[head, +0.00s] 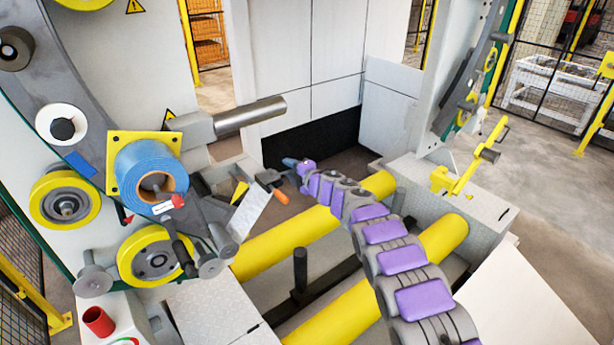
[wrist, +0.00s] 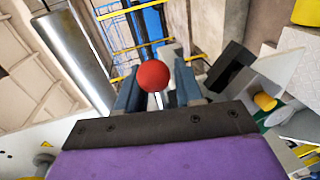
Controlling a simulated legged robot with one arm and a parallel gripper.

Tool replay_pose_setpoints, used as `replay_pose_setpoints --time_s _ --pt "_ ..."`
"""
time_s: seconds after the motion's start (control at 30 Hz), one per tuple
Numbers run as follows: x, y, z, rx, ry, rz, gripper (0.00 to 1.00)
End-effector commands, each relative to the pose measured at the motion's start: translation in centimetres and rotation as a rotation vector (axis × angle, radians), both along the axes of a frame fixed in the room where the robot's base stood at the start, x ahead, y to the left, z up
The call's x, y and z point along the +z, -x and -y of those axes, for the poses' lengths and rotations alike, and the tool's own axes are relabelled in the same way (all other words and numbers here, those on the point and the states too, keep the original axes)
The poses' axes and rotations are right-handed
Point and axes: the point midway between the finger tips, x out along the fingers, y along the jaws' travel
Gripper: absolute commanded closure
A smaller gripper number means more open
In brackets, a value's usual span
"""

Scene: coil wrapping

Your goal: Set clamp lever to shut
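My gripper (head: 292,162) is at the end of the purple-and-grey arm in the head view, pointing left. Its two blue-grey fingers (wrist: 158,85) are apart in the wrist view. A red ball knob (wrist: 153,75) appears between the fingertips there, with a gap showing on its right; I cannot tell whether they touch it. In the head view a short orange handle (head: 281,196) joins a black block (head: 269,178) just below and left of my gripper. Another red knob (head: 178,200) is by the blue roll. No part is clearly identifiable as the clamp lever.
A grey metal cylinder (head: 250,116) projects from the machine, above and left of my gripper; it fills the wrist view's upper left (wrist: 72,58). A blue film roll (head: 150,172) is further left. Yellow rollers (head: 285,245) lie below my arm. A dark recess (head: 325,140) lies behind.

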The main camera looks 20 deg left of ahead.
Motion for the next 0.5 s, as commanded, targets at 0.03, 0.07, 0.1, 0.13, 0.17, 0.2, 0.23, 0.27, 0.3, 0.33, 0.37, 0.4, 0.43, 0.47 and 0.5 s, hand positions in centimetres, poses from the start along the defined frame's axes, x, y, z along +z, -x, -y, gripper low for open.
replay_pose_setpoints --time_s 0.03,0.07,0.1,0.13,0.17,0.2,0.23,0.27,0.3,0.33,0.37,0.4,0.43,0.47,0.5 --pt "0.0 0.0 0.3 -0.002 -0.001 0.0 0.64" --pt "0.1 0.0 0.5 -0.002 -0.001 0.0 0.64" --pt "0.2 0.1 0.8 -0.002 -0.001 0.001 0.64" --pt "0.3 0.3 1.0 -0.002 -0.001 0.001 0.64" --pt "0.3 0.3 1.3 -0.002 -0.001 0.0 0.64" --pt "0.5 0.4 1.8 -0.004 0.0 0.002 0.64" --pt "0.5 0.6 2.1 -0.004 0.0 0.002 0.64" --pt "0.5 0.6 2.5 -0.006 0.0 0.001 0.64" --pt "0.5 0.7 3.1 -0.008 0.0 0.003 0.64" --pt "0.7 1.0 3.3 -0.005 -0.001 0.002 0.64" --pt "0.9 1.2 3.6 -0.003 -0.001 0.002 0.64" --pt "1.0 1.3 4.1 -0.003 -0.002 0.002 0.64" --pt "1.0 1.4 4.3 -0.003 -0.003 0.001 0.64" --pt "1.0 1.6 4.6 -0.003 -0.003 0.001 0.64" --pt "1.0 1.7 5.0 -0.005 -0.002 0.002 0.64"
